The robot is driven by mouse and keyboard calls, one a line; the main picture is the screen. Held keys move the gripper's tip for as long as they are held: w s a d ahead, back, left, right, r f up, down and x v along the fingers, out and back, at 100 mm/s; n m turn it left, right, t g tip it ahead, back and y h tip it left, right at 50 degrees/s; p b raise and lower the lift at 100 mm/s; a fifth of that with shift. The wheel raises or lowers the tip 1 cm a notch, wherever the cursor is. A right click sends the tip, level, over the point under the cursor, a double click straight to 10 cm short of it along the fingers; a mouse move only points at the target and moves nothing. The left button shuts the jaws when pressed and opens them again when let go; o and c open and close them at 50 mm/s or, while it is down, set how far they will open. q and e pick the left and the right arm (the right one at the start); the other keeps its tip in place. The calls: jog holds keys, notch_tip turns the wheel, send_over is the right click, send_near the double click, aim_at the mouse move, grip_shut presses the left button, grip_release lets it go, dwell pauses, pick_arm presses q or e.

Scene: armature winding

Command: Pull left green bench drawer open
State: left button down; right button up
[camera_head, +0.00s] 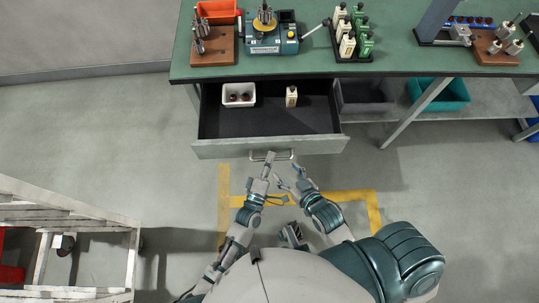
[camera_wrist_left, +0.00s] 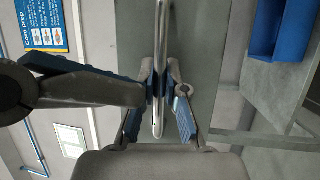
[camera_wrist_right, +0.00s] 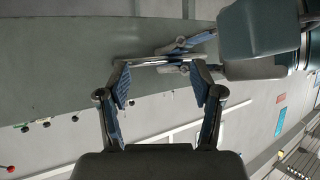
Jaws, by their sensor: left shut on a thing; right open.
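The left bench drawer (camera_head: 212,150) stands well out from under the green bench (camera_head: 190,75), its dark interior showing. Its metal bar handle (camera_head: 284,154) is on the middle of the grey front. My left gripper (camera_head: 268,160) is shut on the handle, which runs between its fingertips in the left wrist view (camera_wrist_left: 160,35). My right gripper (camera_head: 287,176) is open and empty, just below and right of the left one. In the right wrist view its fingers (camera_wrist_right: 163,85) are spread apart near the handle (camera_wrist_right: 140,61), apart from it as far as I can tell.
In the drawer lie a white tray (camera_head: 229,97) with small dark parts and a cream bottle (camera_head: 291,96). A teal bin (camera_head: 445,94) and a grey bin (camera_head: 363,98) sit on the lower shelf. Metal steps (camera_head: 85,208) stand at the left.

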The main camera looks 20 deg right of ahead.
pick_arm(q)
jog(key=s, duration=0.3)
jog(key=s+a+p, duration=0.1)
jog(key=s, duration=0.1)
jog(key=shift+s+f, duration=0.25)
jog(key=shift+f, duration=0.1)
pick_arm(e)
jog(key=s+f+g, duration=0.1)
jog(key=s+d+f+g, duration=0.1)
jog(key=s, duration=0.1)
jog(key=shift+s+f+h, duration=0.2)
jog(key=shift+f+h, duration=0.1)
jog(key=shift+f, duration=0.05)
jog(key=shift+a, duration=0.1)
pick_arm(q)
jog(key=c, duration=1.2)
grip_release()
jog(key=shift+w+d+r, duration=0.1)
jog(key=shift+w+d, duration=0.05)
pick_arm(e)
jog(key=shift+d+f, duration=0.1)
jog(key=shift+d, duration=0.2)
jog(key=shift+d, duration=0.1)
